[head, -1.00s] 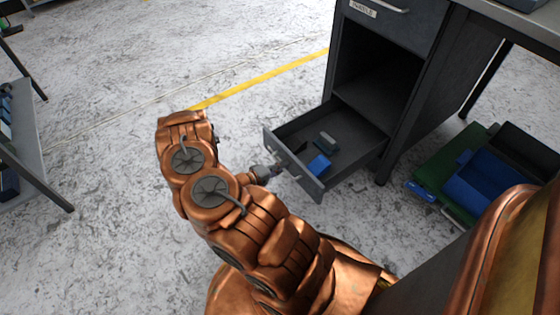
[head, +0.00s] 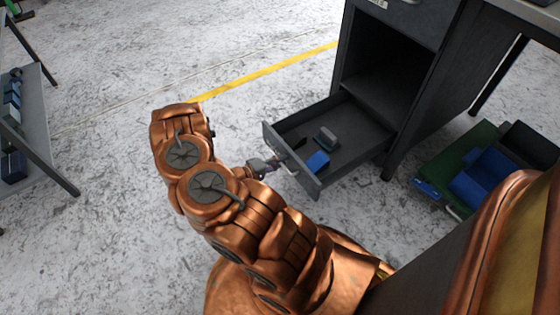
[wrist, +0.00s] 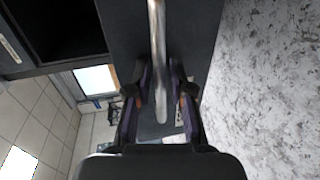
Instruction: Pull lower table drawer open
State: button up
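The lower drawer (head: 352,165) of the dark grey table cabinet is pulled well out in the head view. A blue block (head: 318,161) and a grey-green item (head: 326,138) lie inside it. My gripper (head: 268,166) is at the drawer's front, at its handle (head: 284,160). In the wrist view the metal handle bar (wrist: 158,50) runs between the two fingers of my gripper (wrist: 160,85), with the dark drawer front (wrist: 200,30) behind it. The fingers look shut on the bar, though their contact is partly hidden.
The cabinet (head: 410,100) has an open compartment above the drawer. Green and blue bins (head: 480,180) lie on the floor at the right. Speckled floor (head: 90,240) is clear left of my arm.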

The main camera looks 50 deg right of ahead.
jog(key=v, duration=1.2)
jog(key=shift+s, duration=0.1)
dwell(0.5)
